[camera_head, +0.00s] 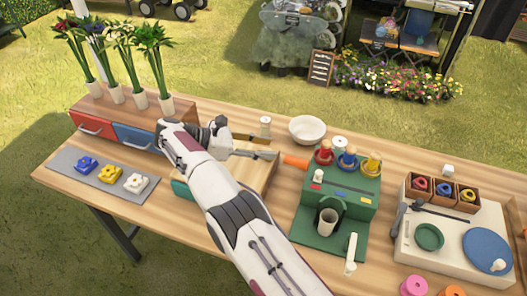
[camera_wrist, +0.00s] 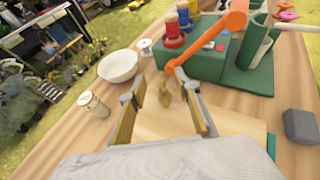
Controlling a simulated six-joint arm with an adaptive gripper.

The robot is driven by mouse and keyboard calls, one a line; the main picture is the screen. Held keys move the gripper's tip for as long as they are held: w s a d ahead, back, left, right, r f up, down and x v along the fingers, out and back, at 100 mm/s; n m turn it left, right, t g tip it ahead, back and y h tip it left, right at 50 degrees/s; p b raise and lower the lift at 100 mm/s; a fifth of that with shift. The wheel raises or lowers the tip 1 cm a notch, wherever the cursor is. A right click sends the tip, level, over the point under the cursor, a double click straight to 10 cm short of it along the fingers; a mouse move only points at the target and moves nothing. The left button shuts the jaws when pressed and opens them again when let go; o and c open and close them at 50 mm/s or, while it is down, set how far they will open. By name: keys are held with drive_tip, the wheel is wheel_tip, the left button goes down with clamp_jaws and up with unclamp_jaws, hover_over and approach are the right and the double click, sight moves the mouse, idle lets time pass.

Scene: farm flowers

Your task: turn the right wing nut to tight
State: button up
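A brass-coloured piece that looks like the wing nut (camera_wrist: 165,96) shows in the wrist view, between my gripper's fingers and above the pale wooden board. Its exact turn is too small to read. My gripper (camera_wrist: 160,88) is open, with one finger on each side of the piece and visible space between. In the head view my arm hides the wing nut and part of the wooden press (camera_head: 258,178), which has a teal lower edge. I cannot make out a second wing nut.
An orange handle (camera_head: 295,162) lies close to the fingertips. A white bowl (camera_head: 308,129) and a small jar (camera_head: 265,126) stand behind. The green stand (camera_head: 340,190) is to the right. Coloured flower pieces (camera_head: 110,174) lie on a grey mat at the left.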

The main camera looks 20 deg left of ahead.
wheel_tip(320, 180, up, 8)
drive_tip(key=shift+f, duration=0.25)
idle(0.5)
